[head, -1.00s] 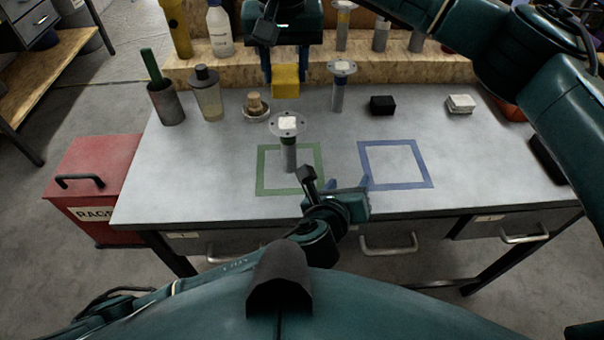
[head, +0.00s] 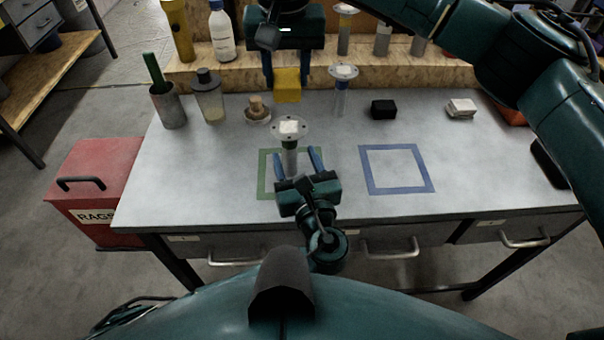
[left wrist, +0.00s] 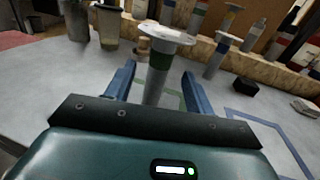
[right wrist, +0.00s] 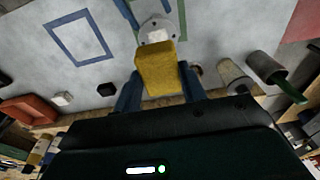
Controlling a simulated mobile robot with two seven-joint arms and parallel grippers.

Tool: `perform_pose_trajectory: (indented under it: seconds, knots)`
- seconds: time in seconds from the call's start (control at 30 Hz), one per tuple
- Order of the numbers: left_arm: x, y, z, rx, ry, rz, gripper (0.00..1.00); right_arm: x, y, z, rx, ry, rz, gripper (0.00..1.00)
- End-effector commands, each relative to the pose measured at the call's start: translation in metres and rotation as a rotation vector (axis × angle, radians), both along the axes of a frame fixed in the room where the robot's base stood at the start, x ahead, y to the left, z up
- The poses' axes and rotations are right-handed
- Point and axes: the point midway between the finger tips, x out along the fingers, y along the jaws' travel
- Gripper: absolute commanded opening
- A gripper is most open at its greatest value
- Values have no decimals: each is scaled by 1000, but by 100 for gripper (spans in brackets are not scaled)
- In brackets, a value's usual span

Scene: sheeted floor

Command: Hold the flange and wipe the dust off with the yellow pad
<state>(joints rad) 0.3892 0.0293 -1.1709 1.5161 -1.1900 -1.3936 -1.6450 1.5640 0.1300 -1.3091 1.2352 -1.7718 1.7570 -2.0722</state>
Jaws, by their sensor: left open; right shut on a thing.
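A grey flange (head: 289,127) on a round stem stands upright in the green taped square (head: 264,188), with a pale patch on its top. Its stem has a dark green band in the left wrist view (left wrist: 159,61). My left gripper (head: 297,161) is open, its blue fingers on either side of the stem and apart from it. My right gripper (head: 286,80) is shut on the yellow pad (head: 287,92), held pointing down above the back of the table, behind the flange. The pad also shows in the right wrist view (right wrist: 157,70).
A second flange (head: 343,71) with a pale top stands behind, to the right. A jar (head: 208,98), a cup (head: 168,106), a wooden-knobbed item (head: 257,110), a black block (head: 383,109) and a white block (head: 461,108) line the back. The blue taped square (head: 397,189) is empty.

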Motion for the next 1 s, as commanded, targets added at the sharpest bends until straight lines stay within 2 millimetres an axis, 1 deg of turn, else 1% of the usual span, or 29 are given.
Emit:
perform_pose_trajectory:
  seconds: [0.03,0.2,0.3,0.4,0.57,0.8,0.87,1.0]
  knots:
    - [11,3,1,3,-2,3,54,0,0,0,0,0,0,23]
    - [41,10,1,2,-2,1,54,0,0,0,0,0,0,23]
    - [55,13,0,0,0,1,54,0,0,0,0,0,0,23]
    - [64,14,0,0,-1,0,54,0,0,0,0,0,0,23]
    - [70,16,0,-2,2,-1,54,0,0,0,0,0,0,23]
    - [71,16,0,-2,2,-1,54,0,0,0,0,0,0,23]
    - [71,16,0,-2,2,-1,50,0,0,0,0,0,0,23]
    - [71,16,0,-2,2,-1,38,0,0,0,0,0,0,23]
